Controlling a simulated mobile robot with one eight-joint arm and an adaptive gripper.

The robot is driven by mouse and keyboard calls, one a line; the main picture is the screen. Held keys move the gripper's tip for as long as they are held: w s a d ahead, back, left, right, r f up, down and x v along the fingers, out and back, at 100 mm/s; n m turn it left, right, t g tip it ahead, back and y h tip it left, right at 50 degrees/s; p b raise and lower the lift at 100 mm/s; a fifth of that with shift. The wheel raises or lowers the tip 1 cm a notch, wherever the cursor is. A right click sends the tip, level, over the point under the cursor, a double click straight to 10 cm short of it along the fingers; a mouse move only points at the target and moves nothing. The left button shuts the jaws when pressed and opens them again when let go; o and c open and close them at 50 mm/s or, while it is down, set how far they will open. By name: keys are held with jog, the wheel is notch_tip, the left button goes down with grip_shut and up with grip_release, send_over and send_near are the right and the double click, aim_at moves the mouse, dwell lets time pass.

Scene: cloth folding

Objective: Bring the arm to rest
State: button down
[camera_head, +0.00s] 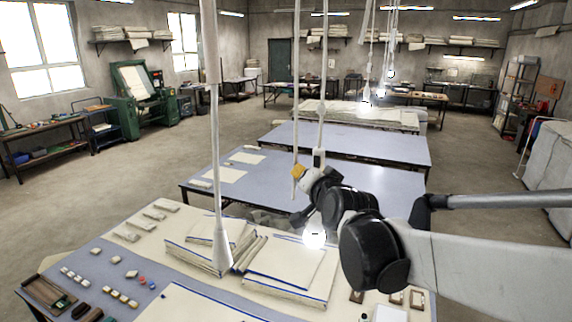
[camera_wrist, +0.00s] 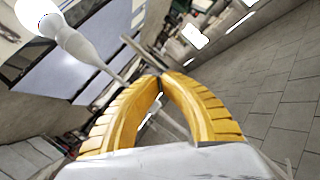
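My gripper (camera_head: 297,172) is raised over the tables in the head view, with its yellow fingers pointing up and left. In the wrist view my gripper (camera_wrist: 160,78) has its two ribbed yellow fingers curving together until the tips meet. Nothing shows between them. My arm reaches in from the right edge of the head view, bent at black joints. A stack of cream cloth with blue edges (camera_head: 285,268) lies on the near table, apart from the gripper. Another blue-edged cloth (camera_head: 195,305) lies flat at the front.
White hanging lamps stand close to the arm; one (camera_head: 222,245) hangs over the near table, and a lamp (camera_wrist: 80,42) also shows near the fingers in the wrist view. A blue-topped table (camera_head: 375,187) is behind. Open floor (camera_head: 120,185) lies left.

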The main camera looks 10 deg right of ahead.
jog(key=shift+s+a, duration=0.2)
jog(key=shift+s, duration=0.1)
jog(key=s+f+n+g+b, duration=0.2)
jog(key=s+f+b, duration=0.7)
jog(key=f+b, duration=0.4)
jog(key=s+d+f+n+g+b, duration=0.1)
jog(key=s+f+n+g+b, duration=0.2)
jog(key=s+f+b, duration=0.7)
jog(key=s+d+f+n+g+h+b, duration=0.1)
jog(key=s+f+b, duration=0.8)
jog(key=f+b, duration=0.9)
notch_tip(320, 180, down, 15)
jog(key=shift+s+f+n+g, duration=0.1)
jog(key=shift+s+n+g, duration=0.25)
jog(key=shift+n+g, duration=0.6)
jog(key=shift+m+g, duration=0.25)
